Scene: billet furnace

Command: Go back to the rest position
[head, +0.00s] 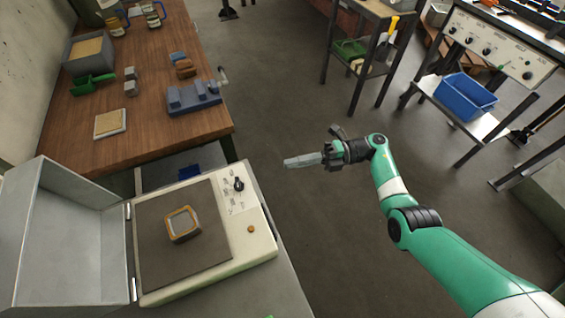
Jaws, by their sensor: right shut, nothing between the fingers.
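My right gripper (304,160) is shut and empty. It hangs over the open grey floor, to the right of the wooden workbench and the light-coloured furnace unit. Its fingers point left in the picture and touch nothing. My green and white right arm reaches in from the lower right. My left gripper is not in view.
The furnace unit (262,240) stands at the lower left with its lid (60,235) open and a small orange-rimmed block (182,224) on its plate. A wooden workbench (150,140) holds a blue vise (193,98). A blue bin (465,96) sits on a right shelf. The middle floor is clear.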

